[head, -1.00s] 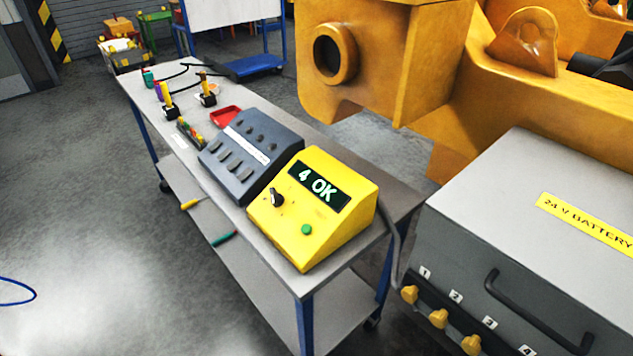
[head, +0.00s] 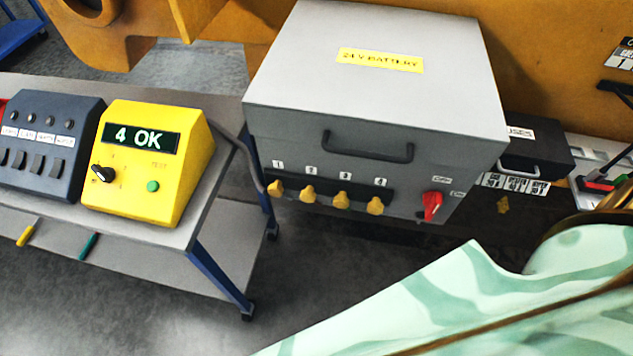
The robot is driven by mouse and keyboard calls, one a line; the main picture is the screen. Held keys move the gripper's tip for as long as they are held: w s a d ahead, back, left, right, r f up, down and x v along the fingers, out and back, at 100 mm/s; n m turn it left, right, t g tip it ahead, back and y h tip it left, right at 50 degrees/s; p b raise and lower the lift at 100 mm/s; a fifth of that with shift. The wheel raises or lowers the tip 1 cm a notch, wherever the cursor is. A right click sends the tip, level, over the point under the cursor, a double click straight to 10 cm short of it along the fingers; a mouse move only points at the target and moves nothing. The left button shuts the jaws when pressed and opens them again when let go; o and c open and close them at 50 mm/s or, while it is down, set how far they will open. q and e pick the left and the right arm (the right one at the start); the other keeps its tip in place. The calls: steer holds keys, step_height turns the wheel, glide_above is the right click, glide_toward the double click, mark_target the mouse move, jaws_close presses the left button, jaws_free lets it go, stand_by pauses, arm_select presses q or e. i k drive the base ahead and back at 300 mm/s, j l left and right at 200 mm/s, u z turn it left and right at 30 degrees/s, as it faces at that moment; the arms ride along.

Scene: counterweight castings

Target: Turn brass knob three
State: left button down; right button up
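The grey 24 V battery box (head: 370,85) stands in the middle of the head view. Its front carries a row of brass-yellow knobs under labels 1, 2, 3 and 4. Brass knob three (head: 342,200) is under the label 3, between knob two (head: 309,194) and knob four (head: 375,205). A red rotary switch (head: 431,205) sits to the right of the row. A pale green patterned sleeve, likely on my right arm, fills the lower right. Neither gripper shows in the head view.
A yellow tester (head: 190,165) reading "4 OK" and a dark switch panel (head: 62,160) stand on a wheeled bench (head: 225,185) at left. A black handle (head: 368,150) crosses the box front above the knobs. A black case (head: 545,150) is at right.

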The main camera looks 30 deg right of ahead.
mark_target(342, 200)
steer(key=l+z, duration=0.15)
steer(key=z, duration=0.25)
steer(key=l+z, duration=0.15)
steer(key=z, duration=0.2)
